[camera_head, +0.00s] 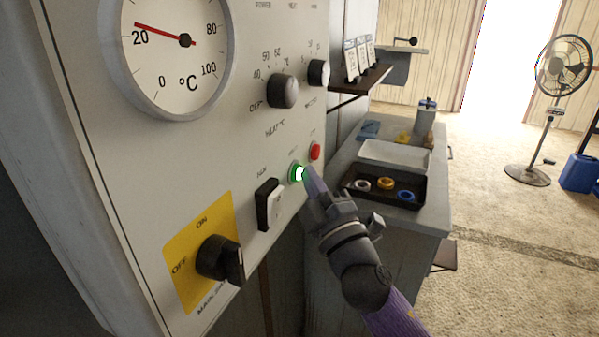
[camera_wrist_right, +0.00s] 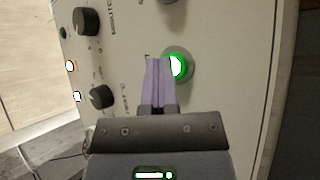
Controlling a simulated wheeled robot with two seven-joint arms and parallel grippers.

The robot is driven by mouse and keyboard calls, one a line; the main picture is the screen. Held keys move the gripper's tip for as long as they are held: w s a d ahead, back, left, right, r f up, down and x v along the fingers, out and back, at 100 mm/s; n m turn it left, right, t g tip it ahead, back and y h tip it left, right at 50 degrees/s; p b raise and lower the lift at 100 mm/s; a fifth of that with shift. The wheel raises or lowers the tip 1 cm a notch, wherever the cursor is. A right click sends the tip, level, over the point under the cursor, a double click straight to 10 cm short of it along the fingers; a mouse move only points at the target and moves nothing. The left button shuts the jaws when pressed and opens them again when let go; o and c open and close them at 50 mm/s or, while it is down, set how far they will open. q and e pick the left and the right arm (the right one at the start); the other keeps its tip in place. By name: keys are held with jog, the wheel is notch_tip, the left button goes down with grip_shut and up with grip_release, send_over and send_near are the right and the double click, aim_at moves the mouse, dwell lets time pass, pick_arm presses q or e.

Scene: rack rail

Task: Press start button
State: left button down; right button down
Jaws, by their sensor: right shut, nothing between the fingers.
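The green start button (camera_head: 297,174) is lit, with a white glowing centre, on the pale control panel in the head view. It also shows in the right wrist view (camera_wrist_right: 177,66), inside a grey ring. My right gripper (camera_head: 311,176) is shut and empty. Its purple fingertips are at the button's right edge in the head view. In the right wrist view the fingertips (camera_wrist_right: 157,62) overlap the left side of the button's ring; I cannot tell if they touch it. A red button (camera_head: 315,151) sits just above and right of the green one. My left gripper is not in view.
The panel (camera_head: 225,130) also bears a temperature dial (camera_head: 183,65), two black knobs (camera_head: 283,91), a rocker switch (camera_head: 268,204) and a main switch (camera_head: 220,259) on a yellow plate. Behind stands a workbench with a dark tray (camera_head: 411,189). A fan (camera_head: 564,66) stands on open floor at right.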

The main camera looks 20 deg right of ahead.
jog(key=shift+s+d, duration=0.4)
jog(key=shift+s, duration=0.15)
jog(key=s+d, duration=0.3)
jog(key=shift+s+d, duration=0.1)
jog(key=shift+s, duration=0.3)
dwell(0.5)
